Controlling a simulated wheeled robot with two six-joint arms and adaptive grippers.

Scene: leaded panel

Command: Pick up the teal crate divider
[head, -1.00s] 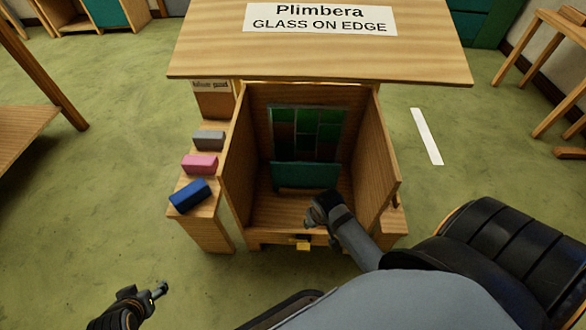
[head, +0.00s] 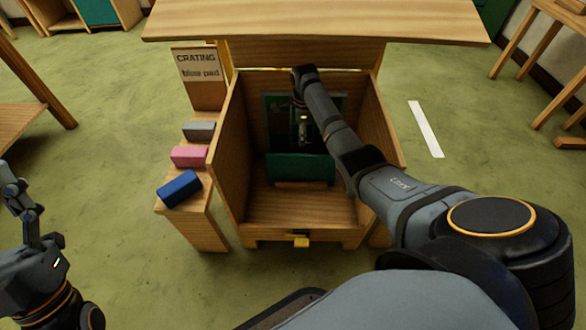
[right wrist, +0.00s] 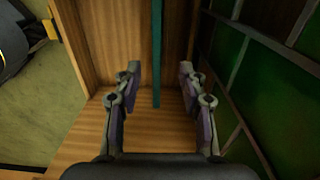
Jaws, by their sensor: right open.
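The teal crate divider (head: 300,168) stands upright in the open wooden crate, in front of the leaded panel (head: 276,112). In the right wrist view the divider (right wrist: 157,55) shows edge-on as a thin teal strip, with the panel (right wrist: 275,85) to its right. My right gripper (head: 304,135) points down over the divider inside the crate. Its open fingers (right wrist: 158,75) lie one on each side of the strip, with gaps on both sides. My left gripper (head: 18,190) is at the far left, away from the crate; its finger opening is unclear.
The crate's side walls (head: 222,155) flank my right arm, and a wooden board (head: 310,22) overhangs behind. Grey (head: 199,131), pink (head: 189,156) and blue (head: 180,188) blocks lie on a ledge at left. A sign (head: 198,65) reads "CRATING blue pad".

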